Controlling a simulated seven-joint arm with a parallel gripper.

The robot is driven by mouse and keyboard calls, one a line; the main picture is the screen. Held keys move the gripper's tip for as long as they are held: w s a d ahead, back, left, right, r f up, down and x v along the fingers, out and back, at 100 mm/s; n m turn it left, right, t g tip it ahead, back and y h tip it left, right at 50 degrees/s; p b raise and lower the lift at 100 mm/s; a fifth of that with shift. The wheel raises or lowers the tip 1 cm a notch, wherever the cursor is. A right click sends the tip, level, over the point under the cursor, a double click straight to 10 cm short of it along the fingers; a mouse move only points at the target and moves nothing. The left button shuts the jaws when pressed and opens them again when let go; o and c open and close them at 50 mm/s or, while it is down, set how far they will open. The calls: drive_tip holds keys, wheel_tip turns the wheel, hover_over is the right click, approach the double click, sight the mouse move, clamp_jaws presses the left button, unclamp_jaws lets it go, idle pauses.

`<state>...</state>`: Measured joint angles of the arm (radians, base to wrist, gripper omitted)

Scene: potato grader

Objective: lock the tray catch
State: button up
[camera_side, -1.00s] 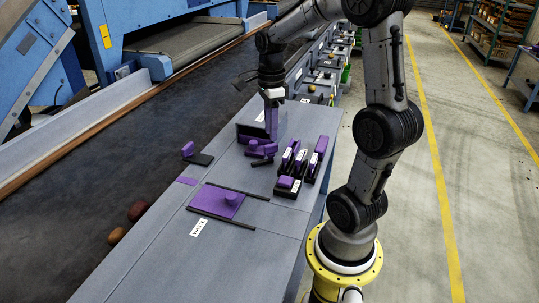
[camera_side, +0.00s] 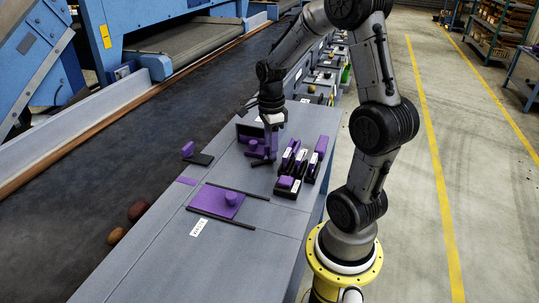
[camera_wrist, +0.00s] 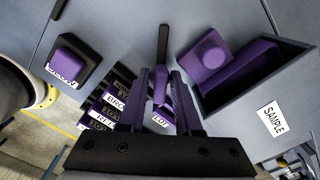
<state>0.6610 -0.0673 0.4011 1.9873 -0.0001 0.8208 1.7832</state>
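The catch is a dark bar (camera_wrist: 162,42) with a purple grip (camera_wrist: 160,88), beside the grey SAMPLE tray (camera_wrist: 262,102). In the side view the catch's dark end (camera_side: 260,162) shows at the foot of my gripper (camera_side: 268,157). The tray (camera_side: 243,131) stands behind it, with a purple block and knob (camera_wrist: 209,52) at its edge. In the wrist view the purple fingers of my gripper (camera_wrist: 168,75) stand apart, on either side of the purple grip. The fingers partly hide the grip, and I cannot tell whether they touch it.
Labelled black holders with purple blocks (camera_side: 289,182) stand close to the right of my gripper. A purple plate with a knob (camera_side: 231,198) lies between dark rails nearer the front. The bench front (camera_side: 245,250) is clear. A dark conveyor (camera_side: 90,180) runs along the left.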

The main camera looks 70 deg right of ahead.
clamp_jaws()
drive_tip(key=m, duration=0.4)
drive_tip(key=shift+m, duration=0.4)
drive_tip(key=m, duration=0.3)
drive_tip(key=shift+m, duration=0.3)
unclamp_jaws()
drive_tip(key=shift+r, duration=2.5)
